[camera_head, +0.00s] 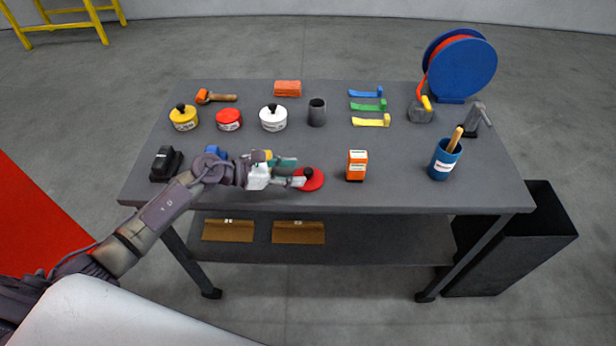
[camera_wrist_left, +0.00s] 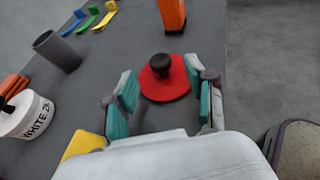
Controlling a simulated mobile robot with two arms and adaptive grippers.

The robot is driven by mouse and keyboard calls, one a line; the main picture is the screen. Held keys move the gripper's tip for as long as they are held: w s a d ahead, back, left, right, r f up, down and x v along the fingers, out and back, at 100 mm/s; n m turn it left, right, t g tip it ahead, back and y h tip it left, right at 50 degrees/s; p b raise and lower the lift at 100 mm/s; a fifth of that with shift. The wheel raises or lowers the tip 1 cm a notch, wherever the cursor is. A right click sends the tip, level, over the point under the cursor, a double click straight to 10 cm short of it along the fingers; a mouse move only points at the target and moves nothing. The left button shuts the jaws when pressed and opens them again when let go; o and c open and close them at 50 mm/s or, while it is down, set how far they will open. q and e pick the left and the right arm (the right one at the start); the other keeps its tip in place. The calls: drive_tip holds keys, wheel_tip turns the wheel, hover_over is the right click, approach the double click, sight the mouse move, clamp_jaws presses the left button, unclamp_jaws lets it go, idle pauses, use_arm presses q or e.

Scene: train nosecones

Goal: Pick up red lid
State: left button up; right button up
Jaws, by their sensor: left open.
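The red lid (camera_head: 312,181) is a flat red disc with a black knob, lying on the grey table near its front edge. I cannot tell whether a pad touches the lid. My right gripper is not in view.
An open red tin (camera_head: 229,124) stands behind, between a yellow tin (camera_head: 184,124) and a white tin (camera_head: 273,125). An orange box (camera_head: 356,172) stands right of the lid. A blue cup (camera_head: 443,167) is farther right. A grey cylinder (camera_head: 317,117) stands behind.

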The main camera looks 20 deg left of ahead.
sight(305, 171)
use_arm(q)
drive_tip(key=x, duration=0.4)
drive_tip(key=shift+w+d, duration=0.3)
drive_tip(key=shift+d, duration=0.05)
drive_tip(key=shift+s+a, duration=0.1)
clamp_jaws()
